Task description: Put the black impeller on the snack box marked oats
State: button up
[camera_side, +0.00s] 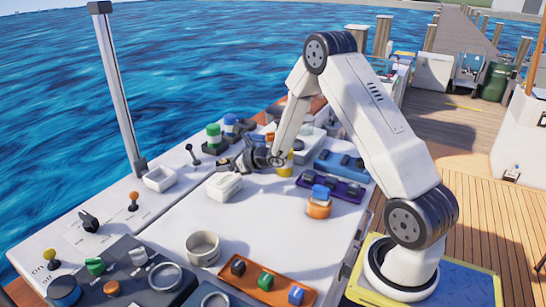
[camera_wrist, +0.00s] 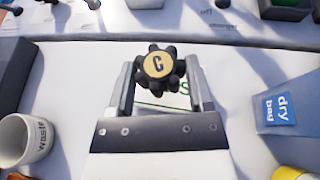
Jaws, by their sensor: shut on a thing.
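The black impeller (camera_wrist: 160,68) has a lobed rim and a yellow cap marked C. My gripper (camera_wrist: 160,84) is shut on it, with one finger on each side. A pale surface with green marks and a letter S (camera_wrist: 184,88) shows behind the impeller, between the fingers; the rest of the word is hidden. In the side view my gripper (camera_side: 234,163) is just behind and above a small white box (camera_side: 224,188) on the white deck. I cannot read a label on that box there, nor tell whether the impeller touches anything.
In the wrist view, a white cup marked waste (camera_wrist: 38,138) stands left and a blue-grey dry bag container (camera_wrist: 292,110) right. In the side view, green (camera_side: 214,137) and blue items stand behind my gripper.

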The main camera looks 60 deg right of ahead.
aim_at(227, 180)
jog(key=shift+w+f, duration=0.2)
jog(key=shift+f, duration=1.65)
jog(key=shift+f, duration=0.1)
jog(key=o, duration=1.3)
jog(key=shift+c, duration=0.2)
jog(key=v, duration=1.2)
